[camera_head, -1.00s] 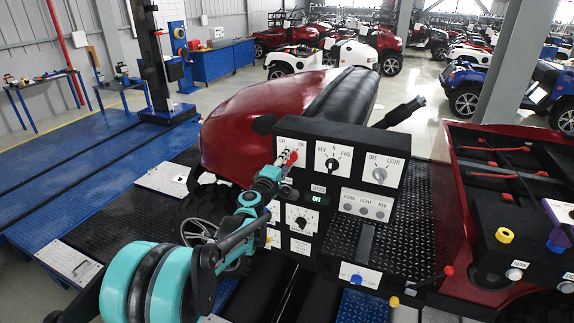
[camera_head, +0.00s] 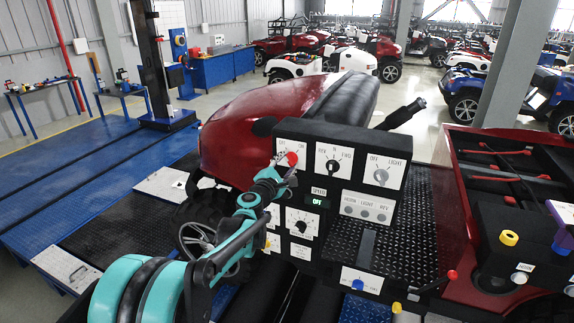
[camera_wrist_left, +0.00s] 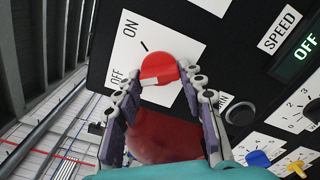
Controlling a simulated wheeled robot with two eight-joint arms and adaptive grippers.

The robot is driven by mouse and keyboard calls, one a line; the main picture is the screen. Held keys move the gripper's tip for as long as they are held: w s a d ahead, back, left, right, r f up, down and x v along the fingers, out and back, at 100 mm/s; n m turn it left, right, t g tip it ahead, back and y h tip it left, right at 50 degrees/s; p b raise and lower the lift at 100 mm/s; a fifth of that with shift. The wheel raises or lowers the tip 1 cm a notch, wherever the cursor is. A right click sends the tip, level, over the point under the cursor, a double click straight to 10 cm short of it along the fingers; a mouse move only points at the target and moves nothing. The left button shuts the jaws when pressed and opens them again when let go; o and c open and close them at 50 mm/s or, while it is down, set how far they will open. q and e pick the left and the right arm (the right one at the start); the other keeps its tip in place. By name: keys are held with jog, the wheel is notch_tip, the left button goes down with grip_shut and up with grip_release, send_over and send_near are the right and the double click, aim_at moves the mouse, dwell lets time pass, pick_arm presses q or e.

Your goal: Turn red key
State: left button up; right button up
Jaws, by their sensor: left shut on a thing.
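The red key (camera_head: 292,158) is at the top left of the black control panel (camera_head: 340,133), on a white plate marked OFF and ON. The key shows large in the left wrist view (camera_wrist_left: 162,62), with a pale stripe across it lying toward the OFF side. My left gripper (camera_head: 282,168) is at the key, and in the left wrist view its two fingers (camera_wrist_left: 158,86) close on it from either side. The fingers partly cover the key's lower edge. The green display (camera_wrist_left: 307,48) reads OFF. My right gripper is not in view.
Other knobs sit near the key, including a black dial (camera_head: 300,222) below it and a rotary switch (camera_head: 333,166) to its right. A red vehicle body (camera_head: 235,125) stands behind the panel. A red tray (camera_head: 500,160) stands at the right.

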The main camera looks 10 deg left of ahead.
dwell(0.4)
pick_arm(q)
jog(key=o, duration=1.2)
jog(key=shift+c, duration=0.2)
jog(key=shift+s, duration=0.1)
jog(key=s+a, duration=0.2)
jog(key=s, duration=0.9)
jog(key=shift+s+a, duration=0.15)
jog(key=shift+s, duration=0.2)
